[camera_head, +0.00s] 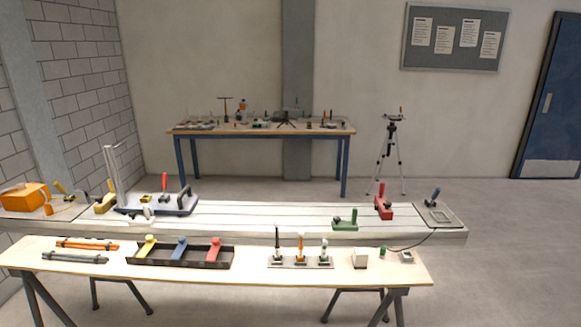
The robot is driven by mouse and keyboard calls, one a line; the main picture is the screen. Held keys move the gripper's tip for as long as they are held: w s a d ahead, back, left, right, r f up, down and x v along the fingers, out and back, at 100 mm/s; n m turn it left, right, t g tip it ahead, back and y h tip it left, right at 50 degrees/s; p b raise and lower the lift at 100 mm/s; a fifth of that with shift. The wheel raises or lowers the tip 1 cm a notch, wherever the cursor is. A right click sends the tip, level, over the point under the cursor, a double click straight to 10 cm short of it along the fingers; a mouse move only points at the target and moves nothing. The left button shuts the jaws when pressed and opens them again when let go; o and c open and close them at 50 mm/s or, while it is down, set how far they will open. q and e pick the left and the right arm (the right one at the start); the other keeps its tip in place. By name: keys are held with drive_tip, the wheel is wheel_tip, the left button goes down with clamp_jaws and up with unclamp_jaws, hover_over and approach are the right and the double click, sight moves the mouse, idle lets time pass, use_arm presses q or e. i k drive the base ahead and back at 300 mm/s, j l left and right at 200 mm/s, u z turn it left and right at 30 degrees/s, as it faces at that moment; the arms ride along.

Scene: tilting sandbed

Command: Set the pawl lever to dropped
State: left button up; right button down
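Several small levers stand along the long white sandbed (270,215), and I cannot tell for certain which is the pawl lever. A small yellow-handled lever (61,188) leans beside the orange housing (25,196) at the bed's left end. A red-handled lever (165,183) stands nearly upright on a dark plate in the left part. Neither of my grippers is in view.
A wooden trestle table (220,271) stands in front of the bed, bearing a dark tray (180,262) of coloured-handled tools, rods and small stands. A red block (383,208) and green block (345,224) sit on the bed. Behind, the floor is open around a tripod (388,160).

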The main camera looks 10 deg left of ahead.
sight(56, 183)
drive_tip(key=j+z, duration=0.4)
drive_tip(key=j, duration=1.7)
drive_tip(key=j+u, duration=0.35)
drive_tip(key=i+j+u, duration=0.1)
drive_tip(key=j+u, duration=0.25)
drive_tip(key=j, duration=0.2)
drive_tip(key=j+u, duration=0.1)
drive_tip(key=u, duration=0.75)
drive_tip(key=i+u, duration=0.15)
drive_tip(key=u, duration=0.3)
drive_tip(key=j+u, duration=0.1)
drive_tip(key=u, duration=0.35)
drive_tip(key=i+u, duration=0.1)
drive_tip(key=u, duration=0.75)
drive_tip(key=i, duration=0.05)
